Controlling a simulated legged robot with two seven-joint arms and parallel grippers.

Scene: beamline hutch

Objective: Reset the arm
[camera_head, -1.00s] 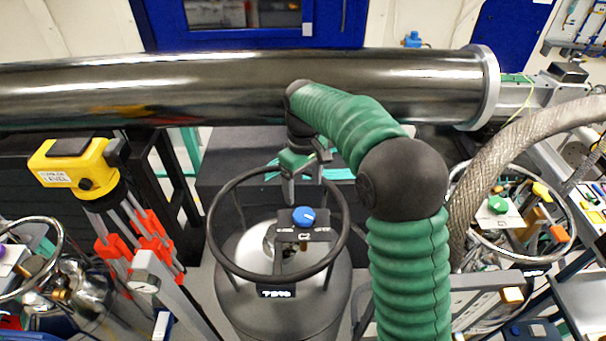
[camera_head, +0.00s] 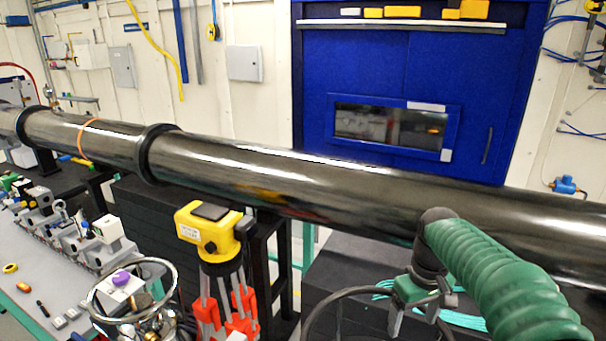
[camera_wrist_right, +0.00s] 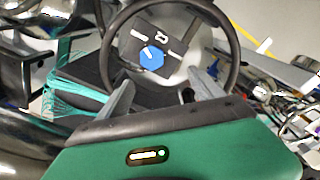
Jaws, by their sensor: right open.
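My right arm (camera_head: 500,285) is green and ribbed with dark joints and comes in from the lower right of the head view. My right gripper (camera_head: 415,312) hangs below its wrist, near the bottom edge. In the right wrist view the open, empty fingers (camera_wrist_right: 163,95) point towards a grey gas cylinder with a blue knob (camera_wrist_right: 152,56). The knob sits on a dark panel inside a dark ring handle (camera_wrist_right: 233,62). In the head view only an arc of that ring (camera_head: 325,308) shows, left of the gripper. My left gripper is out of view.
A long dark metal pipe (camera_head: 270,170) crosses behind my right arm. A yellow instrument (camera_head: 208,235) on a tripod stands left of the gripper. Another ringed valve (camera_head: 135,295) and a bench (camera_head: 40,300) with small parts lie further left. A blue cabinet (camera_head: 400,70) stands behind the pipe.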

